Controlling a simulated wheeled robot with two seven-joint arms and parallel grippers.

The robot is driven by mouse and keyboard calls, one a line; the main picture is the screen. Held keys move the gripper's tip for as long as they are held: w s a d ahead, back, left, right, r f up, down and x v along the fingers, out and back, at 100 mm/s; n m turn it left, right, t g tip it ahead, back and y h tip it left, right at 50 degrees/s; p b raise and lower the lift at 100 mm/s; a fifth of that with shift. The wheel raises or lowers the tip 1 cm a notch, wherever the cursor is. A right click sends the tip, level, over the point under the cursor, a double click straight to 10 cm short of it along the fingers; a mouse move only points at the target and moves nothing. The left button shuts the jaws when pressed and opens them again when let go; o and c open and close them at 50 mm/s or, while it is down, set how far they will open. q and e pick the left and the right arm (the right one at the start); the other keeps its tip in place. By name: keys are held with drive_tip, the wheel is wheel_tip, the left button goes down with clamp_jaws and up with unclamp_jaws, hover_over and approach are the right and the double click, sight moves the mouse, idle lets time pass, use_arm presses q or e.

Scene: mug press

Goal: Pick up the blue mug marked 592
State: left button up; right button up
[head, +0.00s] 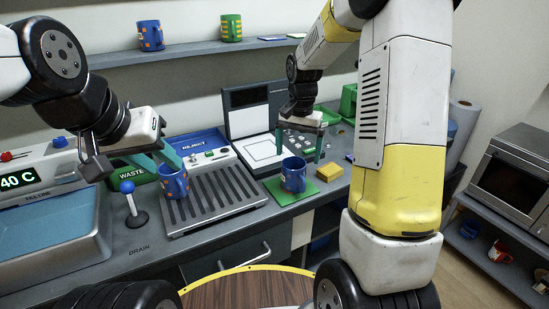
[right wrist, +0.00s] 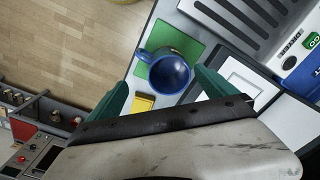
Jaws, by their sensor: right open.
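A blue mug (head: 293,177) stands upright on a green mat (head: 308,192); its number cannot be read. My right gripper (head: 300,152) is open above it, fingers pointing down. In the right wrist view the mug (right wrist: 169,74) shows from above, between and just beyond the open fingers (right wrist: 160,88), handle toward the upper left. A second blue mug (head: 175,184) with orange marks is at the slatted rack (head: 228,200). My left gripper (head: 164,160) is at this mug's rim, its fingers apart; whether they grip it cannot be seen.
A yellow block (head: 330,172) lies right of the green mat. A blue joystick (head: 130,200) stands left of the rack. Another blue mug (head: 151,36) and a green mug (head: 231,28) stand on the shelf (head: 190,48). A flat-panel device (head: 262,150) stands behind the mat.

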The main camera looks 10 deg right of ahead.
sight(293, 171)
drive_tip(key=f, duration=0.3)
drive_tip(key=w+f, duration=0.1)
drive_tip(key=f, duration=0.5)
drive_tip(key=shift+w+a+f, duration=0.1)
drive_tip(key=shift+w+a, duration=0.3)
drive_tip(key=c, duration=1.7)
drive_tip(key=shift+c, duration=0.8)
drive_tip(key=shift+r, duration=0.2)
